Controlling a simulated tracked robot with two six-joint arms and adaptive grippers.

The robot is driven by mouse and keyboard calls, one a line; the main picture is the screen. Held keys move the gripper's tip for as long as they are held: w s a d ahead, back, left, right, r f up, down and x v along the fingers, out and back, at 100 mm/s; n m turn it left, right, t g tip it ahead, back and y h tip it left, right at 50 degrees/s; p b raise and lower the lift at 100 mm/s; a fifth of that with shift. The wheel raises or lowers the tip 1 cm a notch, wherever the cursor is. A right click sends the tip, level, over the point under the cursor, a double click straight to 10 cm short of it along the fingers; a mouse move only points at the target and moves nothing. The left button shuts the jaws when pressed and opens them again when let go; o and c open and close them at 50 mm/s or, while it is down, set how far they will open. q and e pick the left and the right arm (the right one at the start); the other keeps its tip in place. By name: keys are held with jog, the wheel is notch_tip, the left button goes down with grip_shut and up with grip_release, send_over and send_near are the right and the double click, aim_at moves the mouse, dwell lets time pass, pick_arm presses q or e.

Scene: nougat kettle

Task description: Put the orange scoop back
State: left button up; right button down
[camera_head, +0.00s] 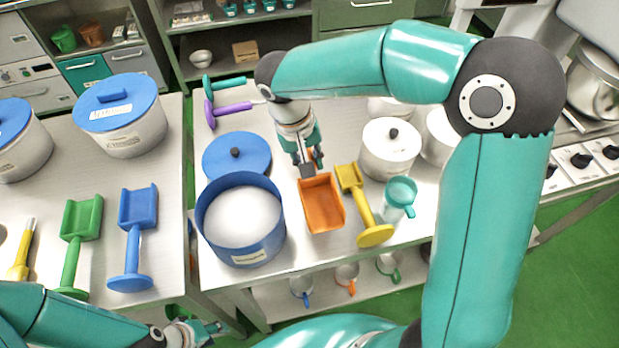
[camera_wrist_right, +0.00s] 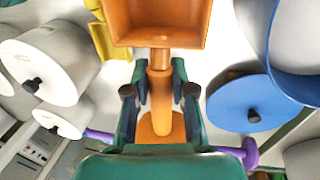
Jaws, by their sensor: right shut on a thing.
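The orange scoop (camera_head: 322,204) is at the middle of the right-hand table, between the open blue pot and the yellow scoop, its pan toward the table's front edge. My right gripper (camera_head: 311,165) is shut on its handle. The wrist view shows the orange handle (camera_wrist_right: 160,88) between the fingers of the right gripper (camera_wrist_right: 160,95), with the pan beyond them. I cannot tell whether the scoop touches the table. My left gripper (camera_head: 208,331) is low at the left, open and empty, away from the scoop.
The blue pot (camera_head: 243,257) of white powder stands close left of the scoop, its blue lid (camera_head: 237,157) behind. The yellow scoop (camera_head: 364,207) and a teal cup (camera_head: 399,193) are close right. White lidded pots (camera_head: 390,150) stand behind. Green (camera_head: 81,222) and blue (camera_head: 137,215) scoops lie on the left table.

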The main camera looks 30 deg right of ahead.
aim_at(309, 181)
jog(key=x, duration=0.2)
jog(key=a+x, duration=0.1)
jog(key=x, duration=0.2)
jog(key=shift+f, duration=0.9)
jog(key=c, duration=1)
grip_release()
